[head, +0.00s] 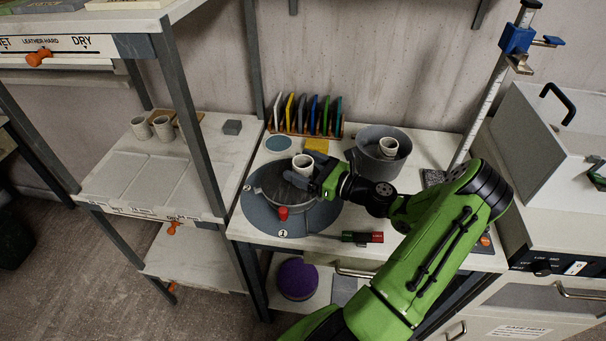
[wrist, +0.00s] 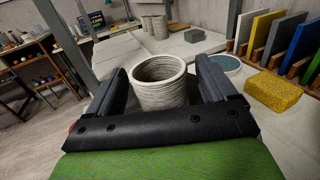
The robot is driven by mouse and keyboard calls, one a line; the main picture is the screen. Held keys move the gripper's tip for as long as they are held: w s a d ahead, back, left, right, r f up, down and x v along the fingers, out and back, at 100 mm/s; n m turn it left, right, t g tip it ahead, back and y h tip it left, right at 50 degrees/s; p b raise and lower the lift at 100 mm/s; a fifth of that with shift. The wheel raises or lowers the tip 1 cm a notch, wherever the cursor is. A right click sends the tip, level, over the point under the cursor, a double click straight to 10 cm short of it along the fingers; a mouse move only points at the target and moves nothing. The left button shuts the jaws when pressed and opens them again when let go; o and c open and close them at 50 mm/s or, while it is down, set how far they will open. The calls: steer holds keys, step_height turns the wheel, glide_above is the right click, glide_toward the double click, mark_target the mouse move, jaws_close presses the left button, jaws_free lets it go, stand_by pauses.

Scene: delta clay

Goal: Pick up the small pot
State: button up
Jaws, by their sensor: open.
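A small pot (head: 303,165), pale and ridged with an open top, stands upright on the round grey wheel (head: 262,216) in the head view. In the wrist view the small pot (wrist: 158,82) is between my two dark fingers, with its lower part hidden behind the gripper body. My gripper (head: 306,178) is open at the pot, one finger on each side. I cannot tell whether either finger touches it. A similar pot (head: 388,147) sits in a grey basin (head: 362,160) to the right.
Behind are a rack of coloured tiles (head: 306,122) and a yellow sponge (head: 317,145). Shelf posts rise at left.

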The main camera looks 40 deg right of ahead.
steer(key=shift+x, duration=1.15)
steer(key=shift+s, duration=0.1)
steer(key=c, duration=1.2)
step_height(320, 180, up, 10)
steer(key=p, duration=0.3)
steer(key=shift+f, duration=0.1)
